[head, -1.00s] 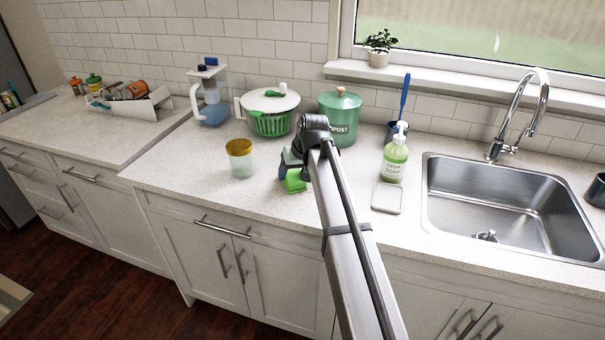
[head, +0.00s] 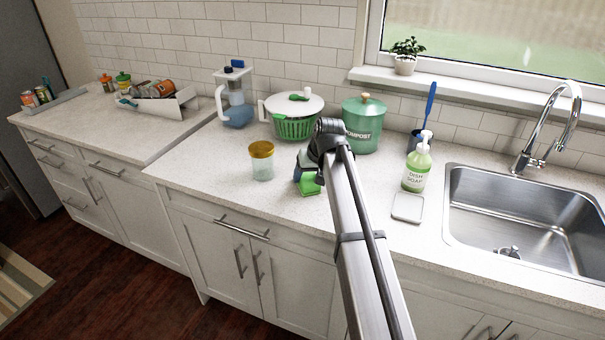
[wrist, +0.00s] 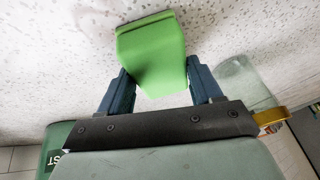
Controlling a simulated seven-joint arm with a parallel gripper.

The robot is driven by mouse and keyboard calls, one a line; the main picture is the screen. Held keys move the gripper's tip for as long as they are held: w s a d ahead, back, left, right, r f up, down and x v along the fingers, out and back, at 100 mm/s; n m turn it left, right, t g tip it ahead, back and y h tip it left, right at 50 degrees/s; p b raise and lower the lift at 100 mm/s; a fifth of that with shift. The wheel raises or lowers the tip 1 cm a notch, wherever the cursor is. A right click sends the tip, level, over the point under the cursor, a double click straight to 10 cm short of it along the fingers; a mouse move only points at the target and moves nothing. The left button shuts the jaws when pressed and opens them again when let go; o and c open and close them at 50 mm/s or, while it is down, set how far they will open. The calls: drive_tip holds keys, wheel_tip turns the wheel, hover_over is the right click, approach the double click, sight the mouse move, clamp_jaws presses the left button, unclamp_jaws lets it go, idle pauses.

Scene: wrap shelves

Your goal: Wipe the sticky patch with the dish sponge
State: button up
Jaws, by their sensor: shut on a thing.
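The dish sponge is a bright green block (head: 310,187), low over or on the speckled counter right of the gold-lidded jar. My gripper (head: 298,176) is shut on it; in the head view my arm hides part of both. In the wrist view the green sponge (wrist: 152,55) sits between the two blue-grey fingers (wrist: 158,90). I cannot tell whether the sponge touches the counter. I cannot make out a sticky patch in either view.
The gold-lidded jar (head: 262,162) is close on the left. A salad spinner (head: 294,127) and green compost bin (head: 364,130) stand behind. A soap bottle (head: 416,168), a small pale tray (head: 407,208) and the sink (head: 520,215) are at right. The front counter left of the jar is clear.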

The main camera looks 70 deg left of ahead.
drive_tip(key=shift+w+d, duration=3)
drive_tip(key=shift+d, duration=0.05)
drive_tip(key=shift+s, duration=0.55)
drive_tip(key=shift+s+a, duration=4)
drive_tip(key=shift+a, duration=0.1)
drive_tip(key=shift+w+d, duration=4.25)
drive_tip(key=shift+d, duration=0.1)
drive_tip(key=shift+r, duration=4.05)
drive_tip(key=shift+w, duration=0.1)
